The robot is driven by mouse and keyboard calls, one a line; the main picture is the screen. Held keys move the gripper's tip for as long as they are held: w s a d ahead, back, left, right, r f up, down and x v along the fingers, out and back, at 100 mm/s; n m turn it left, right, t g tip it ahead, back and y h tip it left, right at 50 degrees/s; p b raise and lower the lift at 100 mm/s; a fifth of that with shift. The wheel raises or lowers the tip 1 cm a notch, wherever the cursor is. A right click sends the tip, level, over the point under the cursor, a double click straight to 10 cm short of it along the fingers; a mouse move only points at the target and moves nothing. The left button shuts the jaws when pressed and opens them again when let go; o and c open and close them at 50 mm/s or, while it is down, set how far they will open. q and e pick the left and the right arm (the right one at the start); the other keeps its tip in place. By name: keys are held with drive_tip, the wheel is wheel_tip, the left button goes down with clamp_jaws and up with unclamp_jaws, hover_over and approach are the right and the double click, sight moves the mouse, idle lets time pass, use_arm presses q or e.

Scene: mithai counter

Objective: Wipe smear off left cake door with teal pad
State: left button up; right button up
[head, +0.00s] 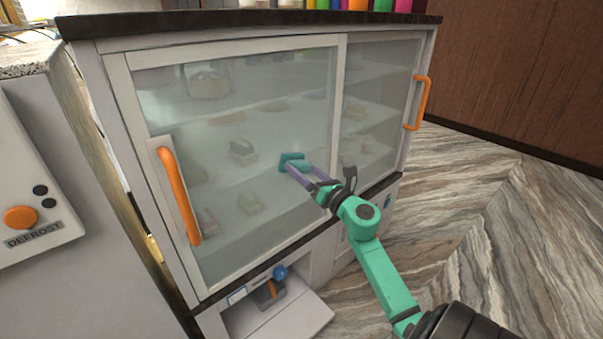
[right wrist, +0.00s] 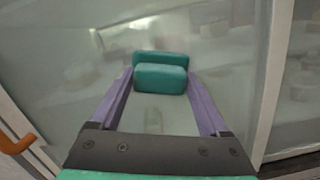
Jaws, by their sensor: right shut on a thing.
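The left cake door (head: 230,165) is a sliding glass panel in a pale frame, with an orange handle (head: 179,195) at its left edge. My right gripper (head: 303,172), with purple fingers, is shut on the teal pad (head: 291,159). The pad is at the lower right part of the left door's glass and appears to touch it. In the right wrist view the pad (right wrist: 160,78) sits between the fingertips, facing the glass. The glass looks hazy, with a paler cloudy area above the pad. I cannot make out a clear smear edge. My left gripper is not in view.
The right door (head: 378,110) has its own orange handle (head: 422,103). Cakes stand on shelves behind the glass. Colored bottles line the dark cabinet top. A unit with an orange defrost knob (head: 20,218) stands at left. An open shelf (head: 300,318) juts out below.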

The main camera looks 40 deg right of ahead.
drive_tip(key=shift+r+p, duration=4.65)
drive_tip(key=shift+r, duration=1.2)
drive_tip(key=shift+d+f+b, duration=0.15)
drive_tip(key=shift+f+b, duration=0.05)
drive_tip(key=shift+b, duration=0.1)
drive_tip(key=f+b, duration=0.4)
drive_tip(key=d+f+b, duration=0.1)
drive_tip(key=f+b, duration=0.3)
drive_tip(key=b, duration=0.1)
drive_tip(key=f+b, duration=0.4)
drive_tip(key=shift+d+f, duration=0.35)
drive_tip(key=shift+r, duration=0.15)
drive_tip(key=s, duration=0.6)
